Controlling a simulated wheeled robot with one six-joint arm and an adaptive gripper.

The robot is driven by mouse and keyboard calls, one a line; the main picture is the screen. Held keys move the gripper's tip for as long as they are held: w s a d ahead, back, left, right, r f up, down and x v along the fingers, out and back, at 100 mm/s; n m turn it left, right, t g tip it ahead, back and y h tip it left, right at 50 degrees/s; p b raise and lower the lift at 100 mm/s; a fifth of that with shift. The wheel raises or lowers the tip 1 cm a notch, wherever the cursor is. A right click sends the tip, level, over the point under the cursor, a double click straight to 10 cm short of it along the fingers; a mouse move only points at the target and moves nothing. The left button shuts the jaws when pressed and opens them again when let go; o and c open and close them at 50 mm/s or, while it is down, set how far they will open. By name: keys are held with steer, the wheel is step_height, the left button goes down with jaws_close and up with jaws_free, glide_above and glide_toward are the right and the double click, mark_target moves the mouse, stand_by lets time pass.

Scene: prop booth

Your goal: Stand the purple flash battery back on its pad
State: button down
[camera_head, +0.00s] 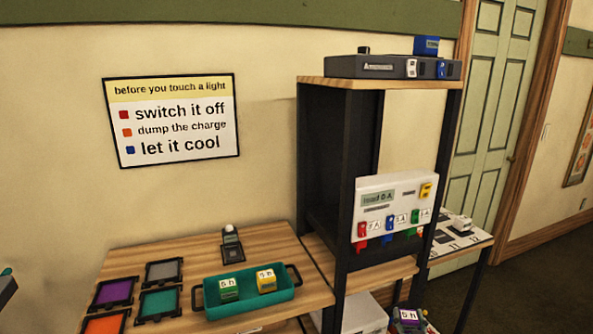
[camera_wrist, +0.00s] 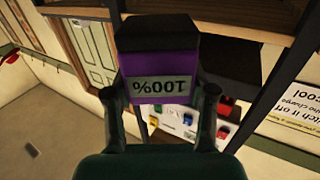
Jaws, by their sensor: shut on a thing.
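My gripper (camera_wrist: 161,92) is shut on the purple flash battery (camera_wrist: 160,70) in the wrist view, one finger on each side. The battery has a black end and a pale label reading 100%, upside down in that picture. In the head view a purple pad (camera_head: 113,292) with a dark frame lies empty on the wooden table at the lower left. A purple thing with a pale label (camera_head: 408,318) shows at the bottom edge of the head view; I cannot tell whether it is the held battery.
Grey (camera_head: 163,271), teal (camera_head: 160,303) and orange (camera_head: 105,323) pads lie near the purple one. A teal tray (camera_head: 213,306) holds green and yellow blocks. A dark shelf tower (camera_head: 342,160) stands right of the table, with a white load panel (camera_head: 375,190) on it.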

steer(key=s+a+f+n+y, duration=0.1)
steer(key=s+a+f, duration=0.5)
steer(key=s+f, duration=0.4)
steer(key=s+a+f+y, duration=0.1)
steer(key=s+a+f, duration=0.6)
steer(key=s+f, duration=0.3)
steer(key=s, duration=0.2)
steer(key=shift+s+a+f+n+y, duration=0.2)
steer(key=shift+s+f+n+y, duration=0.1)
steer(key=shift+s+n+y, duration=0.1)
stand_by(0.3)
